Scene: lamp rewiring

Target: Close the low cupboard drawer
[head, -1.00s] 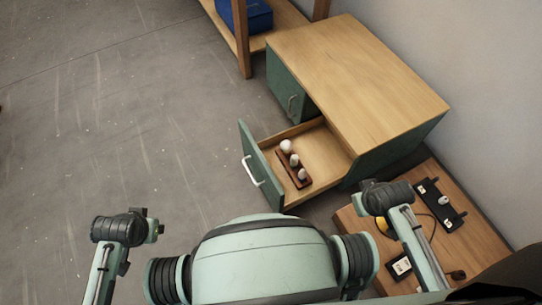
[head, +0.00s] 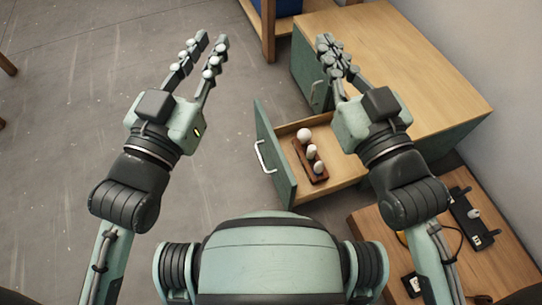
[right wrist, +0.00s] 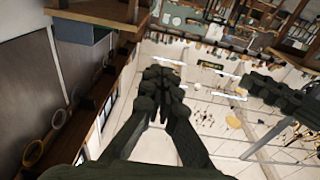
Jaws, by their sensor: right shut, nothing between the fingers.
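The low cupboard (head: 405,60) has a wooden top and green sides. Its drawer is pulled well out to the left, with a green front (head: 275,155) and a pale handle (head: 264,157). In the drawer lies a brown holder (head: 305,160) with several white bulbs (head: 304,134). My left gripper (head: 210,42) is open and empty, raised over the floor left of the drawer. My right gripper (head: 329,45) is shut and empty, raised in front of the cupboard; its arm covers the drawer's right part. In the right wrist view its closed fingers (right wrist: 163,75) point at the distant room.
A wooden table (head: 370,228) at the lower right holds a black strip (head: 472,214), a cable and small parts. A wooden shelf stands behind the cupboard with a blue box (head: 280,6). The grey floor (head: 60,130) on the left is clear.

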